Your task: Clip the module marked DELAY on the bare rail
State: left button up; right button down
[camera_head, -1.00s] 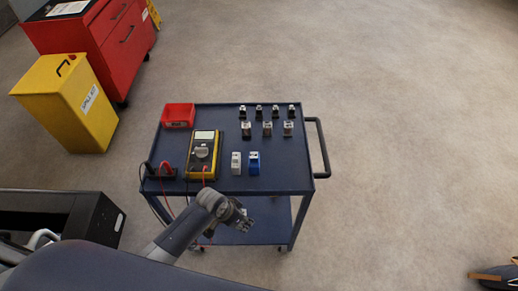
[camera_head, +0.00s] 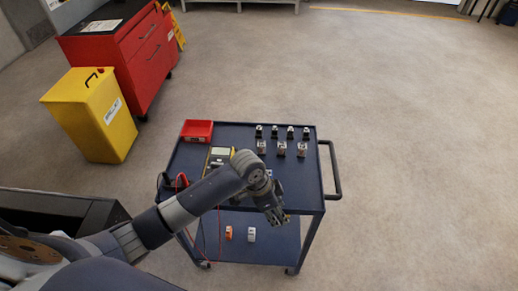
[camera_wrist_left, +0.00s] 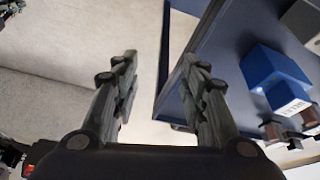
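A blue module (camera_wrist_left: 272,75) with a white label stands on the blue cart top at the right of the left wrist view; I cannot read the label surely. In the head view my arm covers most of it. My left gripper (camera_head: 278,218) is at the cart's front edge. In the left wrist view the gripper's two fingers (camera_wrist_left: 164,80) are apart with nothing between them, and the blue module is to their right, not touched. My right gripper is in neither view. No bare rail shows.
The cart (camera_head: 308,178) holds a red bin (camera_head: 197,130), a partly hidden multimeter (camera_head: 219,155) and several small parts (camera_head: 282,149). An orange module (camera_head: 229,232) and a white one (camera_head: 251,234) lie on its lower shelf. A yellow bin (camera_head: 92,120) and red cabinet (camera_head: 132,50) stand left.

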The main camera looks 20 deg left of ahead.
pick_arm(q)
jog(key=w+a+r+m+g+y, duration=0.1)
jog(key=w+a+r+m, duration=0.2)
jog(key=w+a+r, duration=0.85)
jog(key=d+f+b, duration=0.1)
jog(key=b, duration=0.1)
jog(key=d+f+b, duration=0.1)
jog(key=f+b, duration=0.1)
jog(key=d+f+b, duration=0.1)
jog(key=f+b, duration=0.1)
jog(key=shift+s+d, duration=0.15)
jog(key=shift+s, duration=0.2)
jog(key=shift+d+f, duration=0.15)
jog(key=shift+f, duration=0.15)
jog(key=shift+b+x, duration=0.4)
jog(key=shift+x, duration=1.15)
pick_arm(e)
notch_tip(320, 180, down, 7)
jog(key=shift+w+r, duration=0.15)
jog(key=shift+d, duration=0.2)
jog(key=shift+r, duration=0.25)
pick_arm(q)
jog(key=shift+p, duration=0.35)
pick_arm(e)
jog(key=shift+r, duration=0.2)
